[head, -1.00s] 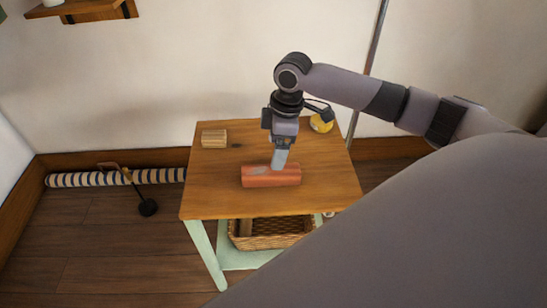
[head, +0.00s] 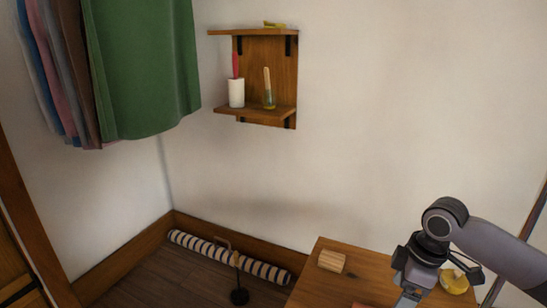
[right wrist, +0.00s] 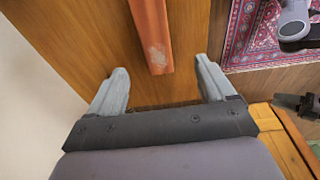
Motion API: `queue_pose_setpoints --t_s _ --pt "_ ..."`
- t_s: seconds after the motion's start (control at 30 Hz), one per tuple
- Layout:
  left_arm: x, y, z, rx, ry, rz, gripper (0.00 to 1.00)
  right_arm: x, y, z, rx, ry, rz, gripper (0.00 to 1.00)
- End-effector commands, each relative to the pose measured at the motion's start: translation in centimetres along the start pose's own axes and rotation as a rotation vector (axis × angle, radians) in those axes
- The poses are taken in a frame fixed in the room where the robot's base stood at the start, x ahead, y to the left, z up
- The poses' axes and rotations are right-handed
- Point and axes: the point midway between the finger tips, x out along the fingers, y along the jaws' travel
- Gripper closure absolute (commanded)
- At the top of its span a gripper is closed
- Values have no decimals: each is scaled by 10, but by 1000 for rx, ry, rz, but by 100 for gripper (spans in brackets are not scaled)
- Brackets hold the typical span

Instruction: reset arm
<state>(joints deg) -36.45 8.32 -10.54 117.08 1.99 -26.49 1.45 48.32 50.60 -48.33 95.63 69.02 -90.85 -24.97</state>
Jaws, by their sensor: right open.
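My right arm comes in from the right in the head view, with its gripper (head: 406,300) pointing down over the wooden table (head: 340,287); its fingertips are cut off by the bottom edge. In the right wrist view the right gripper (right wrist: 161,78) is open, its two grey fingers wide apart and nothing held. A long reddish block (right wrist: 152,28) with a pale worn patch lies on the table top (right wrist: 75,35), its near end showing between the fingertips.
A small ridged wooden block (head: 331,261) and a yellow item (head: 454,281) are on the table. A wall shelf (head: 265,75) holds a white cup (head: 236,93). Hanging clothes (head: 145,65) are at left. A striped roll (head: 205,248) lies along the wall. A patterned rug (right wrist: 258,35) shows beyond the table.

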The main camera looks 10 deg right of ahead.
Motion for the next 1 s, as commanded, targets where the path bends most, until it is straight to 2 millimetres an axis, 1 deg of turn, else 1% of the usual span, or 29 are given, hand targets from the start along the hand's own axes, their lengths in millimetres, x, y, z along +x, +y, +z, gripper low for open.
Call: queue_pose_setpoints --t_s 0.03,0.17,0.2,0.3,0.4,0.57,0.7,0.77,0.87,1.0 --pt "0 0 0 1 0 0 57 11 -11 -5 -14 2 -8 17" --pt "0 -1 1 5 -2 0 57 41 -46 -20 -38 21 -11 17" --pt "0 -1 1 6 -2 0 57 50 -58 -24 -40 31 -10 17" --pt "0 -2 1 9 -3 0 57 68 -88 -34 -31 64 -4 17" --pt "0 -2 1 11 -3 0 57 81 -116 -41 -1 103 2 17" --pt "0 -2 1 12 -3 0 57 93 -155 -44 90 165 17 17" --pt "0 -2 1 11 -3 0 57 97 -182 -38 211 208 37 17" --pt "0 -2 1 11 -3 0 57 98 -191 -32 274 219 49 17" --pt "0 -2 1 11 -3 0 57 97 -205 -17 391 228 73 17" --pt "0 -2 1 10 -3 0 57 94 -219 11 562 214 119 17"
